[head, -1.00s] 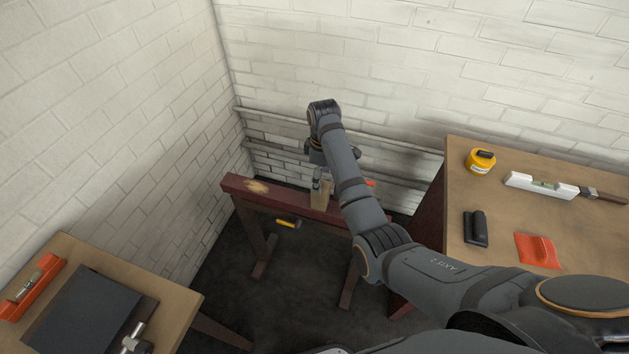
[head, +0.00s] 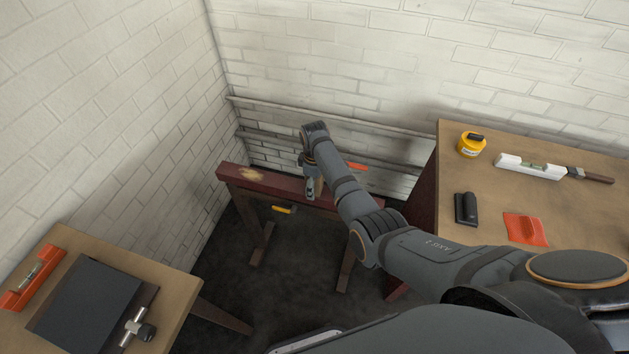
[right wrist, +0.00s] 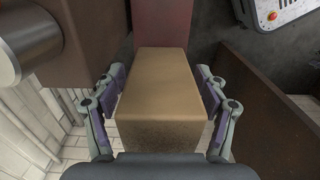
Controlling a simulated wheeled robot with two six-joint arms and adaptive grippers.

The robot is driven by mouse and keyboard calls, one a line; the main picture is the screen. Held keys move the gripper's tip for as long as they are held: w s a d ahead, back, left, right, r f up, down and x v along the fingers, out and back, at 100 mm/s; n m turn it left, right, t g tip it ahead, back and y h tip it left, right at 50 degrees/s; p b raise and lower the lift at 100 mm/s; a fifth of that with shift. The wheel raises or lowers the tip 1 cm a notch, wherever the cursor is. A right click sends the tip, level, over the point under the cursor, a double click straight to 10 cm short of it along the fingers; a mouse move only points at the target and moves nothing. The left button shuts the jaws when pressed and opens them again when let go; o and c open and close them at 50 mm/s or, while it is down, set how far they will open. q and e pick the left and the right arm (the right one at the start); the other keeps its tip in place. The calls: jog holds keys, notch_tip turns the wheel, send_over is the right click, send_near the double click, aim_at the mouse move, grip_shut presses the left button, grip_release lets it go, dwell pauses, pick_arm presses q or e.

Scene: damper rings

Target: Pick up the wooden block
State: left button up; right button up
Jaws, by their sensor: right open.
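The wooden block (right wrist: 160,85) is a tan, box-shaped piece in the right wrist view. It sits on the dark red beam of the sawhorse, between the fingers of my right gripper (right wrist: 160,98). The gripper is open, with one finger on each side of the block and a narrow gap visible at the sides. In the head view my right gripper (head: 311,190) is down at the sawhorse beam, and I cannot make out the block clearly there. My left gripper is not in view.
The red sawhorse beam (head: 270,182) stands before the brick wall, with a yellow-handled tool (head: 285,210) below it. A left table (head: 185,280) stands near.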

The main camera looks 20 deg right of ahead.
jog(key=c, duration=1.4)
jog(key=shift+o, duration=0.2)
jog(key=shift+r, duration=0.15)
notch_tip(320, 180, up, 18)
jog(key=p, duration=0.1)
